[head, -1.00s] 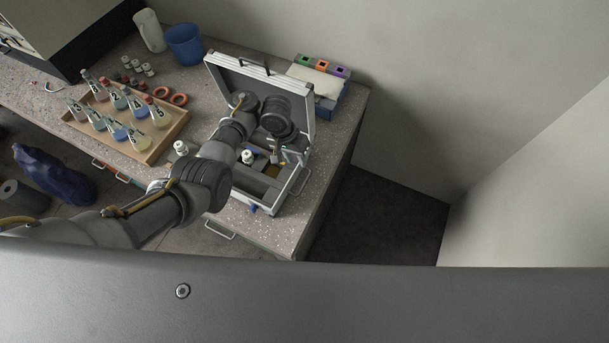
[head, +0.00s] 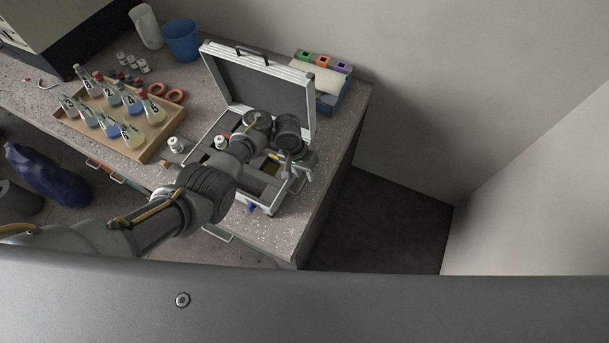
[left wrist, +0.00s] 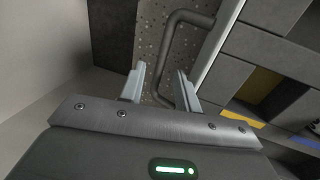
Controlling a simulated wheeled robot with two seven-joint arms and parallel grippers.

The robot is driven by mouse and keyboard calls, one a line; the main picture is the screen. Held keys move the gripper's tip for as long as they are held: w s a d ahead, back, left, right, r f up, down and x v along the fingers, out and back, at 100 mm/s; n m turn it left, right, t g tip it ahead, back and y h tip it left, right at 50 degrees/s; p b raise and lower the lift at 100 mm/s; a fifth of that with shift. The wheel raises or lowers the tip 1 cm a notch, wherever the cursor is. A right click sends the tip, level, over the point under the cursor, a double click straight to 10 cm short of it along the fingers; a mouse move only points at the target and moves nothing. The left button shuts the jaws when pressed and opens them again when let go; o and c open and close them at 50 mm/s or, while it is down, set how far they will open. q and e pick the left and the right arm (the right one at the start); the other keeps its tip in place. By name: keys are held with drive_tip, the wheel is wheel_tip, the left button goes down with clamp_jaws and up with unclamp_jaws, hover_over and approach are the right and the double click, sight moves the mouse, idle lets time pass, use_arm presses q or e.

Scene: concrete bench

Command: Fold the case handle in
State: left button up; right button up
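The open case (head: 222,118) stands on the bench with its lid (head: 262,88) raised. A grey bar handle (head: 299,184) sticks out from its right side, beside my left gripper (head: 300,168). In the left wrist view the bent handle (left wrist: 172,42) runs between the two pale fingertips (left wrist: 160,80), which are apart and open. I cannot tell whether either finger touches it. A second, dark handle (head: 251,55) is on the lid's top edge. My left forearm and wrist hide part of the case inside. My right gripper is not in view.
A wooden tray (head: 150,151) of flasks, red rings (head: 175,96) and a blue bucket (head: 181,40) stand left of the case. A blue box (head: 330,104) stands behind it at right. The bench edge is close on the right, with a wall beyond.

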use_arm(q)
drive_tip(key=shift+f, duration=0.15)
clamp_jaws()
idle(0.4)
drive_tip(key=shift+s+d+y+p, duration=0.1)
drive_tip(key=shift+d+y+p, duration=0.05)
drive_tip(key=shift+y+p, duration=0.4)
drive_tip(key=shift+f+t+y, duration=0.25)
drive_tip(key=shift+t+y, duration=0.35)
drive_tip(key=shift+y, duration=0.15)
drive_tip(key=shift+d+f+t+y, duration=0.1)
drive_tip(key=shift+f+t+y, duration=0.35)
drive_tip(key=shift+y, duration=0.45)
drive_tip(key=shift+f+t+y+b, duration=0.35)
drive_tip(key=shift+y+b, duration=0.15)
drive_tip(key=shift+y, duration=0.5)
